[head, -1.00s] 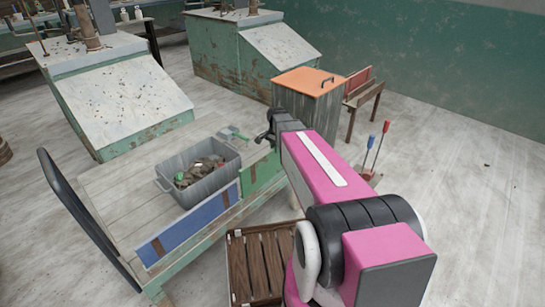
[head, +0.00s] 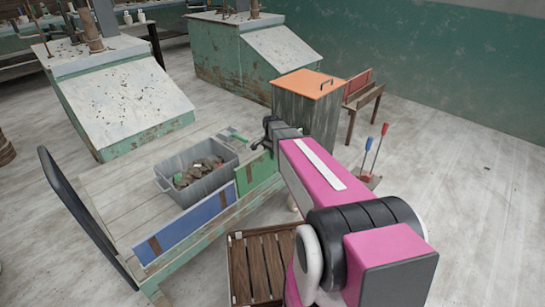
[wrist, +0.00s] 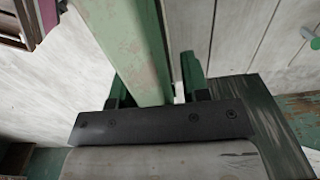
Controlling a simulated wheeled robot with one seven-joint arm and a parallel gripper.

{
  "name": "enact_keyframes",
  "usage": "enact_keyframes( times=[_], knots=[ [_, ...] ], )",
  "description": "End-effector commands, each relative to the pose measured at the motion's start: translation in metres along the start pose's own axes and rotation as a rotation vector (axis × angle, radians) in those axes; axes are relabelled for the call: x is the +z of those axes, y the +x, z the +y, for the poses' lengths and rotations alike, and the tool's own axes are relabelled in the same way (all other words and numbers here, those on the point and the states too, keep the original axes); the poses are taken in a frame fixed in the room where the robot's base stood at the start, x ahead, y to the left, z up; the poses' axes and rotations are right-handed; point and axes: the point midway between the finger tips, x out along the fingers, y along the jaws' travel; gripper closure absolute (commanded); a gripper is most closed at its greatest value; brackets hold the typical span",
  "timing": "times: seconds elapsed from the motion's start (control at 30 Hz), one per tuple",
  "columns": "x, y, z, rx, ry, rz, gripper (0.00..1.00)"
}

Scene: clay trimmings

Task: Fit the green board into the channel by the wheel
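The green board (head: 262,172) stands on edge along the near side of the cart, right of a blue board (head: 190,228). A brown upright strip shows against its left part. My gripper (head: 270,142) is at the board's top edge, toward its right end. In the wrist view my gripper (wrist: 157,85) has its two dark green fingers apart, one on each side of a pale green bar (wrist: 140,50). A gap shows beside the right finger, so it looks open. The channel is hidden, and I cannot tell how deep the board sits.
A grey bin (head: 197,172) of scraps stands on the cart's deck (head: 120,195), with a small green tool behind it. A slatted wooden crate (head: 262,262) is on the floor in front. An orange-lidded bin (head: 308,100) stands behind my gripper.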

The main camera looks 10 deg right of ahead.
Motion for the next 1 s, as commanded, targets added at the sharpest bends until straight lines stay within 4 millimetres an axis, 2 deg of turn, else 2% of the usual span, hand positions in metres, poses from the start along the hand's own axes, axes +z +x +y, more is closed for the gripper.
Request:
enact_keyframes(
  times=[0.03, 0.23, 0.37, 0.47, 0.8, 1.0],
  knots=[
    [-0.003, 0.016, 0.0, 0.016, 0.0, -0.005, 0.58],
    [-0.003, 0.015, 0.001, 0.018, -0.001, -0.005, 0.58],
    [-0.003, 0.006, 0.002, 0.018, -0.002, -0.004, 0.58],
    [-0.003, -0.008, 0.002, 0.017, -0.002, -0.003, 0.58],
    [-0.001, -0.073, 0.003, 0.014, -0.002, -0.003, 0.58],
    [0.0, -0.099, 0.003, 0.015, -0.002, -0.004, 0.58]
  ],
)
